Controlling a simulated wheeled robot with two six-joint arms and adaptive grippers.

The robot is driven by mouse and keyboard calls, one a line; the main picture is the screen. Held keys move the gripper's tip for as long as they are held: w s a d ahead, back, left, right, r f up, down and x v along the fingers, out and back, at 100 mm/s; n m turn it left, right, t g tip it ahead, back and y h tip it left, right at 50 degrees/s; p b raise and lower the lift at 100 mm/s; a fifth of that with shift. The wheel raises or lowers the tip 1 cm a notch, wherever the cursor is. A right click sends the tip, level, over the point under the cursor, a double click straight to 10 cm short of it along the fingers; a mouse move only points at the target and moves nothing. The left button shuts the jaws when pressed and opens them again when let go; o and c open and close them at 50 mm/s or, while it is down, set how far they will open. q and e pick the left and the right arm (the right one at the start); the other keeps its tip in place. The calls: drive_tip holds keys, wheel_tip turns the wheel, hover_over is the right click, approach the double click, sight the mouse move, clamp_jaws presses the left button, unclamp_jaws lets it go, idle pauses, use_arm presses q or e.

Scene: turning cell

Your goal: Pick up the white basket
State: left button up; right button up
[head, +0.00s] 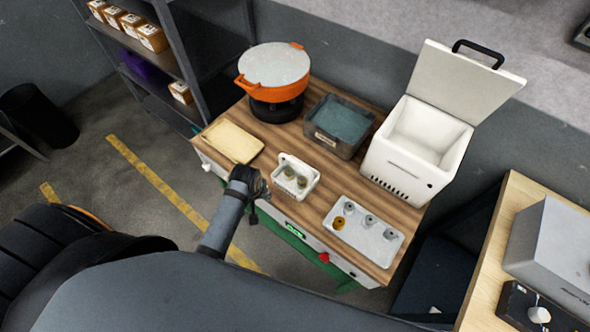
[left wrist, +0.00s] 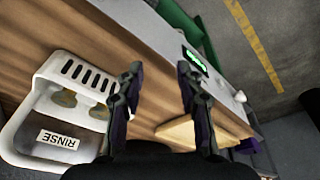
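The white basket (head: 290,193) stands on the wooden bench top, with a few small metal-coloured parts inside and a raised handle. In the left wrist view the basket (left wrist: 72,65) lies at the left, with slots in its wall and a RINSE label. My left gripper (head: 263,187) is just left of the basket, near the bench's front edge. In the left wrist view its two fingers (left wrist: 158,78) are spread with nothing between them, and the basket is outside them. My right gripper is not in view.
A yellowish board (head: 233,143) lies left of the basket. Behind it are an orange-rimmed pot (head: 270,82) and a grey bin (head: 338,137). A tray with small parts (head: 363,241) is to the right, near an open white box (head: 405,170).

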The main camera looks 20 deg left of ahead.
sight(294, 161)
use_arm(q)
drive_tip(key=w+d+r+n+h+p, duration=0.1)
drive_tip(key=w+d+r+n, duration=0.35)
drive_tip(key=r, duration=0.45)
drive_tip(key=w+d+r+n+p, duration=0.1)
drive_tip(key=w+d+r+n, duration=0.2)
drive_tip(key=w+r+n, duration=0.4)
wheel_tip(294, 161, down, 4)
drive_tip(key=shift+s+r+m+g, duration=0.1)
drive_tip(key=shift+r+m+g, duration=0.2)
drive_tip(key=shift+m, duration=0.75)
drive_tip(key=shift+f, duration=0.3)
drive_tip(key=f, duration=0.4)
drive_tip(key=shift+w+d+f, duration=0.3)
drive_tip(key=shift+w+f, duration=0.1)
drive_tip(key=shift+f, duration=0.05)
clamp_jaws()
